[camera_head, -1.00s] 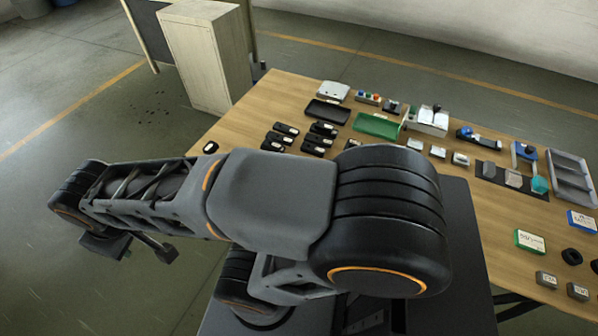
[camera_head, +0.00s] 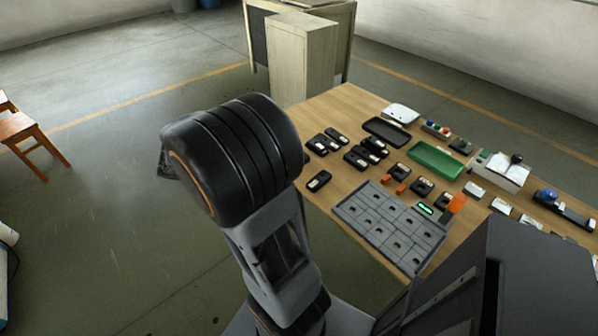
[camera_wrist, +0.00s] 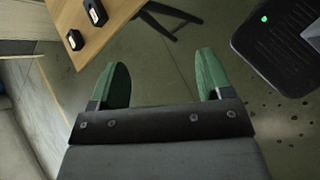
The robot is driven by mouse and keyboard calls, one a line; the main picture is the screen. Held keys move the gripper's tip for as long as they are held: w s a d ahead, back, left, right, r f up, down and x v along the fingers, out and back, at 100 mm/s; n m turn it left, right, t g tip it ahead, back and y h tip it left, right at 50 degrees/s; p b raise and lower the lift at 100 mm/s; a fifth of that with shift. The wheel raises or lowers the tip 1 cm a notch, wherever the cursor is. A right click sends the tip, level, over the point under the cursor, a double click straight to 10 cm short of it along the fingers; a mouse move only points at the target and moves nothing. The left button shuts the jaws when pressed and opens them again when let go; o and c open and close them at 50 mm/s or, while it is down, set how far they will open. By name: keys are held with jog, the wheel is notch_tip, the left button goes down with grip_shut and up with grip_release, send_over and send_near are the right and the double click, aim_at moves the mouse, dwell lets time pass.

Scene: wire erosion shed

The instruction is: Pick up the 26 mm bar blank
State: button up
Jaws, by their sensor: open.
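I cannot tell which thing is the 26 mm bar blank; no size marking is readable. Several small black pieces with white labels lie on the table's left part, among them a lone one (camera_head: 318,181) near the left edge. Two such labelled black pieces, one nearest the table corner (camera_wrist: 75,40) and one beyond it (camera_wrist: 96,12), show in the wrist view. My gripper (camera_wrist: 160,77) has two green fingers spread wide with nothing between them. It hangs over bare floor, off the table's edge. In the head view my gripper is not seen.
The wooden table (camera_head: 335,204) holds a grey compartment tray (camera_head: 352,221), a green tray (camera_head: 435,161), a black tray (camera_head: 387,133) and small boxes. A pale cabinet (camera_head: 301,62) stands behind it. A wooden chair (camera_head: 22,131) is at left. Floor left of the table is clear.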

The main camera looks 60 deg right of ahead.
jog(key=shift+s+d+f+n+g+h+b, duration=0.35)
jog(key=shift+d+f+n+h+b, duration=0.5)
jog(key=shift+d+f, duration=2)
jog(key=shift+s+d+f+n+g+h+b, duration=0.2)
jog(key=shift+s+d+f+n+h+b, duration=0.65)
jog(key=shift+d, duration=3.45)
jog(key=shift+s+d+f+n+g+h+b, duration=0.1)
jog(key=shift+d+f+n+g+h+b, duration=0.65)
jog(key=shift+d+f, duration=2.35)
jog(key=shift+d+r+n+t+y, duration=0.35)
jog(key=shift+d+r+t+y, duration=0.15)
jog(key=shift+r, duration=0.1)
jog(key=shift+c, duration=0.3)
grip_shut()
